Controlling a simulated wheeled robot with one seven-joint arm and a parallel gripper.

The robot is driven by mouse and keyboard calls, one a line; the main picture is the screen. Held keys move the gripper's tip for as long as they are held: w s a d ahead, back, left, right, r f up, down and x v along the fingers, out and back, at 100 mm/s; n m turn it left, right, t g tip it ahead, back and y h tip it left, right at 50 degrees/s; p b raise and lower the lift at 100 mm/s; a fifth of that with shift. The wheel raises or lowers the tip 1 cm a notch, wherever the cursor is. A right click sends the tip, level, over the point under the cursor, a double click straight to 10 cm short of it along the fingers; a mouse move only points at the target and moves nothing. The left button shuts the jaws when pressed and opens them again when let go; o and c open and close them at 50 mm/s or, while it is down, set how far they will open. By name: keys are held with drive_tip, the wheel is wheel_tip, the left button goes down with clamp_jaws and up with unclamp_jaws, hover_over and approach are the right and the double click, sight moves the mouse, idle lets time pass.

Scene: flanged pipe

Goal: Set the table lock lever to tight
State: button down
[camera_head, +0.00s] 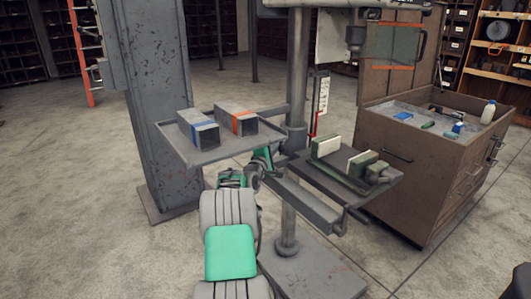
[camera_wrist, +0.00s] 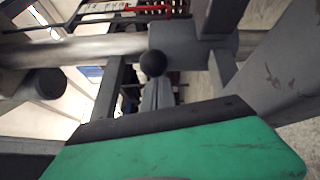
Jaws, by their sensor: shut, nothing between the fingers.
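The drill press column (camera_head: 290,190) stands in the middle of the head view, with the work table (camera_head: 350,185) and a green-grey vise (camera_head: 340,155) to its right. My gripper (camera_head: 272,153) is close in front of the column, left of the table. In the wrist view a black ball knob (camera_wrist: 153,63), which looks like the lock lever's end, is in front of the column (camera_wrist: 95,48). My shut, empty gripper (camera_wrist: 158,92) points at this knob. I cannot tell whether they touch. The lever's shaft is mostly hidden, and its setting cannot be read.
A grey tray (camera_head: 205,158) holds a blue-banded block (camera_head: 198,128) and an orange-banded block (camera_head: 235,117) left of the column. A brown tool cabinet (camera_head: 425,165) stands at right. A grey pillar (camera_head: 150,100) stands behind the tray. Open floor (camera_head: 90,230) lies at left.

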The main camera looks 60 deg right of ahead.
sight(283, 147)
drive_tip(key=shift+s+d, duration=0.1)
drive_tip(key=shift+s, duration=0.15)
drive_tip(key=shift+s+d+p, duration=0.15)
drive_tip(key=shift+s, duration=0.6)
drive_tip(key=shift+s+d+p, duration=0.15)
drive_tip(key=shift+s, duration=0.55)
